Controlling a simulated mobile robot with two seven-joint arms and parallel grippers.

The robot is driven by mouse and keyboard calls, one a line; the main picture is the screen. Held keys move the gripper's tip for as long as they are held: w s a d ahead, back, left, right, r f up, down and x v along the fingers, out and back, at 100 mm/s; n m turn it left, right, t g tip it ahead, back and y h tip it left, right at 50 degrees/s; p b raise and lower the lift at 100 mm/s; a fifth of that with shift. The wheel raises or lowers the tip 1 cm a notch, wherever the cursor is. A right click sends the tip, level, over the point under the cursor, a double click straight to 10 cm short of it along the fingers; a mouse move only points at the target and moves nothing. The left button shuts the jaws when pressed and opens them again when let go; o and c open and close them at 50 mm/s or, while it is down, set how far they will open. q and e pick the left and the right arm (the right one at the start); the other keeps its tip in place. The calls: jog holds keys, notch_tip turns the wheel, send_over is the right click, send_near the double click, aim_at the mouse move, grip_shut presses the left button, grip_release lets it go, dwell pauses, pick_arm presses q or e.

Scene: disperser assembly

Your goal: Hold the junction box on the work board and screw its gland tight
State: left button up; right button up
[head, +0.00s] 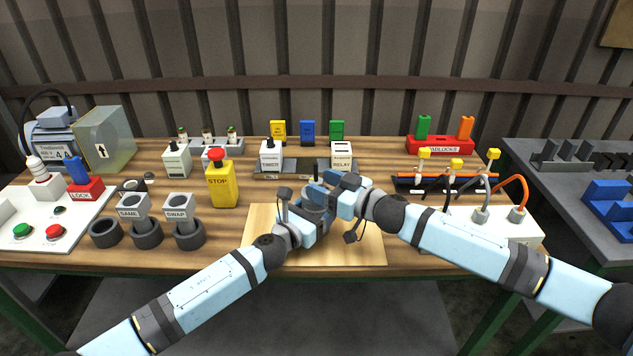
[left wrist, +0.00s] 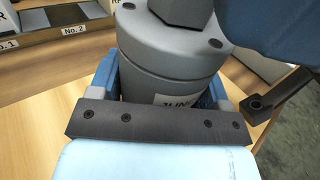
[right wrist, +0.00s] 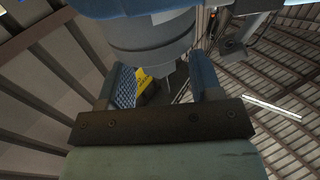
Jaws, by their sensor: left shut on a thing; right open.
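The junction box is a grey round housing (left wrist: 170,65) with a partly hidden label, standing over the pale wooden work board (head: 365,250). My left gripper (head: 309,216) is shut around its sides. The gland is the dark grey faceted piece (left wrist: 182,10) on top of the box, cut off by the upper edge of the left wrist view. My right gripper (head: 335,187) is open, its fingers apart close to the top of the box. In the right wrist view the grey housing (right wrist: 150,42) shows beyond the fingers. I cannot tell whether these fingers touch the gland.
The timer (head: 271,156) and relay (head: 342,155) stand behind the board. The yellow stop box (head: 221,184) and grey sockets (head: 147,235) are to the left. A white box with cables (head: 500,222) is to the right. The board's front is clear.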

jog(key=v, duration=0.9)
jog(key=shift+s+d, duration=0.2)
jog(key=shift+d, duration=0.15)
pick_arm(q)
jog(key=o, duration=1.3)
